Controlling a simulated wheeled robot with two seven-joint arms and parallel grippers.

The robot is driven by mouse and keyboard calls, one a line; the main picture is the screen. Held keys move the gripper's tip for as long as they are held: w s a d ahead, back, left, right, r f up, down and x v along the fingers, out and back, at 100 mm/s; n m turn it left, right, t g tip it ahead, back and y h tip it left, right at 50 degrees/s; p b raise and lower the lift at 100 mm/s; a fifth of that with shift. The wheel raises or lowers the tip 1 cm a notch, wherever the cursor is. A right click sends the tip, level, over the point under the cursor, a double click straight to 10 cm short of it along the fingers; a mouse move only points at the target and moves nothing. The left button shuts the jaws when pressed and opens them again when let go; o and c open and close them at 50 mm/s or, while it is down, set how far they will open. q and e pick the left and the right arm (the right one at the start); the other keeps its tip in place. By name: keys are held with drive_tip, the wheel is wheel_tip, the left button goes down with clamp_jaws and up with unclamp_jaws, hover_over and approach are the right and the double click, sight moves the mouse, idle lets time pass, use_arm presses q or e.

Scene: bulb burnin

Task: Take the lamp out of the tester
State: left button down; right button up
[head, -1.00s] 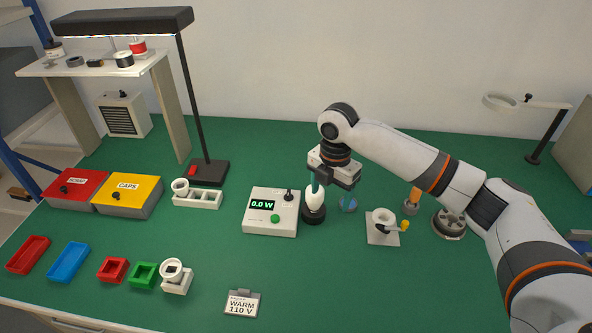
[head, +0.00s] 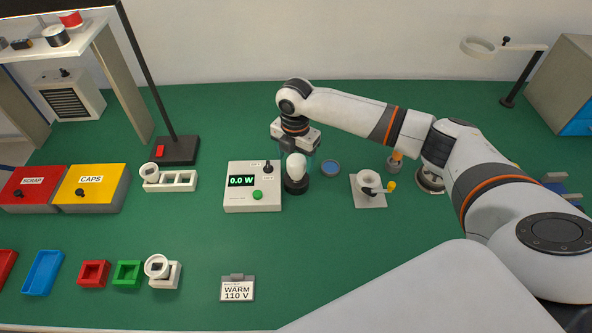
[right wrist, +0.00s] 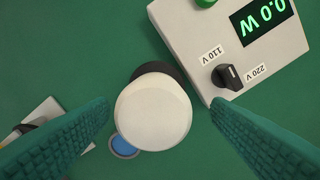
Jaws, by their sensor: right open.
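The lamp, a white bulb (head: 296,166), stands upright in a round black socket (head: 296,186) at the right side of the tester (head: 253,203). The tester is a white box with a green 0.0 W display, a green button and a black knob between 110 V and 220 V labels. My right gripper (head: 296,152) is open at the lamp. In the right wrist view its teal fingers stand on either side of the bulb (right wrist: 153,112), with gaps visible. The bulb hides most of the socket there. My left gripper is not in view.
A blue round piece (head: 330,168) lies close right of the socket. A white plate with a ring and yellow-knobbed crank (head: 368,190) stands further right. A white tray (head: 170,181) is left of the tester. A WARM 110 V card (head: 238,289) stands in front; green mat around it is clear.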

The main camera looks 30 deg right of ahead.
drive_tip(key=f, duration=0.2)
drive_tip(key=f+p, duration=0.1)
drive_tip(key=shift+s+d+f, duration=0.1)
drive_tip(key=shift+s+f, duration=0.15)
drive_tip(key=shift+f, duration=0.45)
drive_tip(key=shift+c, duration=0.4)
drive_tip(key=c, duration=1.1)
drive_tip(key=shift+o, duration=0.2)
wheel_tip(320, 180, up, 10)
drive_tip(key=shift+w+r+b, duration=0.1)
drive_tip(key=shift+b, duration=0.55)
drive_tip(key=shift+r+p, duration=0.5)
drive_tip(key=shift+r, duration=0.05)
drive_tip(key=shift+r+p, duration=1.7)
drive_tip(key=shift+p, duration=0.45)
